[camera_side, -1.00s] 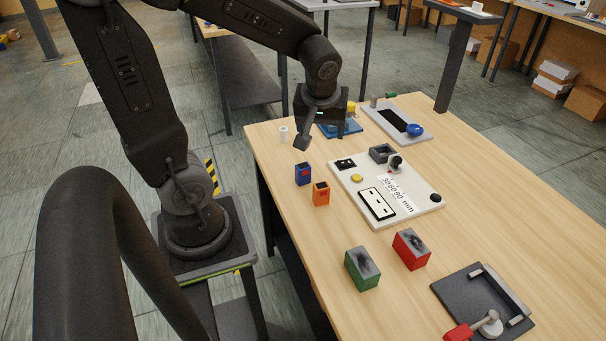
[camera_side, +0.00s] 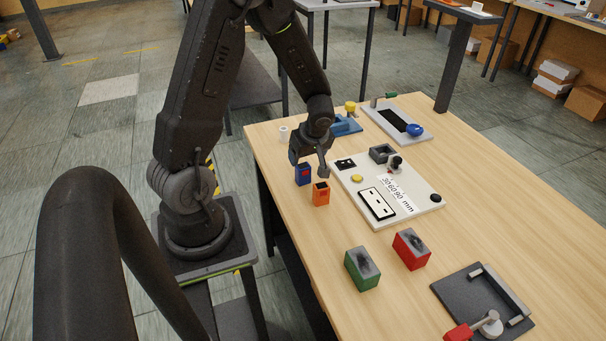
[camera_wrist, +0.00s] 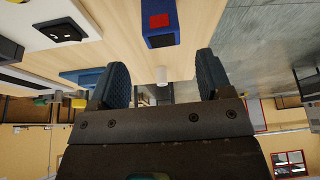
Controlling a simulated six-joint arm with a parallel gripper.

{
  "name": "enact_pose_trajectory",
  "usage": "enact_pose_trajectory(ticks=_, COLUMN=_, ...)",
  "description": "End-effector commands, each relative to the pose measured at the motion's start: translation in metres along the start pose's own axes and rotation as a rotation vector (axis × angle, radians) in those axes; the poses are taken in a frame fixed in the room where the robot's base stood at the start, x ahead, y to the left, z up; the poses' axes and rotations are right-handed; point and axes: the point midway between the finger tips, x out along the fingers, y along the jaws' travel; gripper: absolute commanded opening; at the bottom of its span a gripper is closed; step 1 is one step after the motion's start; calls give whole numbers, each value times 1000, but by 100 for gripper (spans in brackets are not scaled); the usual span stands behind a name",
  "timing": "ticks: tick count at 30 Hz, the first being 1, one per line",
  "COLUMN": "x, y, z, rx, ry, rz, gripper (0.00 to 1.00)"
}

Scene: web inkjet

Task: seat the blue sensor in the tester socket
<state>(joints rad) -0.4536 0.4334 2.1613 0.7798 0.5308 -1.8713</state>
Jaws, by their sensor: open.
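The blue sensor (camera_side: 303,177) is a small upright block with a red patch, standing on the wooden table. It also shows in the wrist view (camera_wrist: 155,36), ahead of the gap between my fingers. My gripper (camera_side: 309,167) is open and low at the sensor; in the wrist view (camera_wrist: 161,78) its two fingers are spread and nothing is between them. In the side view one finger partly hides the sensor's top. The white tester board (camera_side: 413,207) lies to the right, with a dark grey open socket block (camera_side: 381,152) near its back edge and a black square inset (camera_side: 345,164).
A green block (camera_side: 362,270), a red block (camera_side: 410,250) and a dark clamp fixture (camera_side: 462,297) are nearer. A blue fixture (camera_side: 345,126) and grey tray (camera_side: 385,118) stand behind. The table's left edge is close.

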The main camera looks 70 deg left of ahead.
Motion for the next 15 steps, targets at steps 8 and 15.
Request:
enact_pose_trajectory(ticks=8, x=27, y=-4, z=5, rx=3, ry=-2, rz=-4, gripper=72)
enact_pose_trajectory(ticks=15, x=53, y=-4, z=6, rx=1, ry=-2, rz=-1, gripper=72)
